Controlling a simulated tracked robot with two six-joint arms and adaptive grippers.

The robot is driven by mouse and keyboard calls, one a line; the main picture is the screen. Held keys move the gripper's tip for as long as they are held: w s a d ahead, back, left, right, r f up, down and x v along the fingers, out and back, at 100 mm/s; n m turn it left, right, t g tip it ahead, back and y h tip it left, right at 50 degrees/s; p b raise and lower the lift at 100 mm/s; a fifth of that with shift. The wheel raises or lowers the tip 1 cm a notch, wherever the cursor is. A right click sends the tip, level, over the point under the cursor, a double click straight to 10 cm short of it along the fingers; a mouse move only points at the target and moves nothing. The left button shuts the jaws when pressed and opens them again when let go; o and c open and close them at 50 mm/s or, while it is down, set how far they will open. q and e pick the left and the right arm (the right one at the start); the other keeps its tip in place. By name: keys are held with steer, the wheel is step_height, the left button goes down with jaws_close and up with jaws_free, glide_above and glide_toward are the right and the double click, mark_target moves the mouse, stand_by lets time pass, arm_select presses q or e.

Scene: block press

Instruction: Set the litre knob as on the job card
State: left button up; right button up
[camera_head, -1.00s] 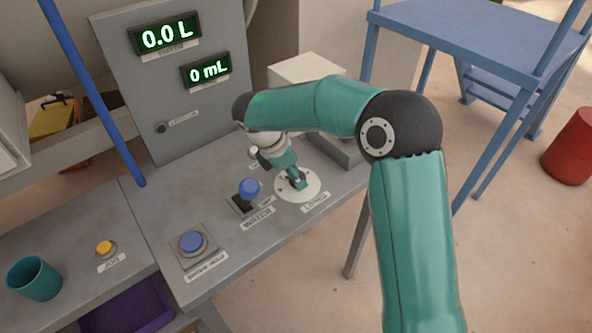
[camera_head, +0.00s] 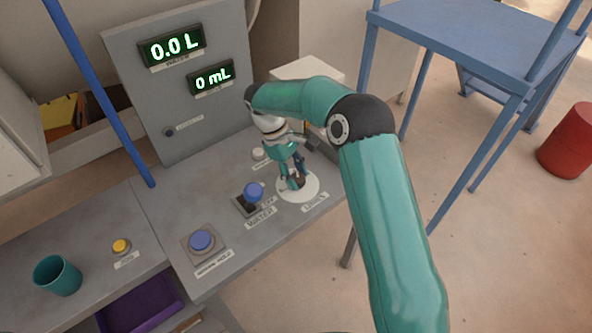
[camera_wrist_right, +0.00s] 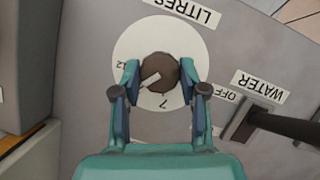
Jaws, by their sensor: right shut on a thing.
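The litre knob (camera_wrist_right: 160,74) is a round brown knob with a pale pointer mark on a white dial (camera_head: 311,187) labelled LITRES. In the right wrist view its pointer slants toward the lower left, between the visible numbers 12 and 7; other numbers are hidden. My right gripper (camera_head: 292,182) comes down onto the knob from above; in the right wrist view its two fingers (camera_wrist_right: 160,78) sit on either side of the knob, shut on it. I cannot make out a job card. My left gripper is not in view.
The blue-topped water lever (camera_head: 254,192) stands close left of the dial. A blue push button (camera_head: 202,241), a yellow button (camera_head: 121,246) and a teal cup (camera_head: 58,275) are farther left. The lower display (camera_head: 211,77) reads 0 mL. A blue post (camera_head: 98,90) rises at the left.

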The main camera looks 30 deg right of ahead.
steer(key=m, duration=0.1)
steer(key=m+y+p, duration=0.1)
steer(key=m, duration=0.1)
steer(key=shift+w+d+r+m, duration=0.1)
steer(key=shift+d+r+m, duration=0.05)
steer(key=shift+m, duration=0.15)
steer(key=shift+m+y, duration=0.9)
steer(key=shift+m, duration=0.9)
steer(key=o, duration=1.1)
steer(key=v, duration=0.7)
steer(key=shift+w, duration=0.15)
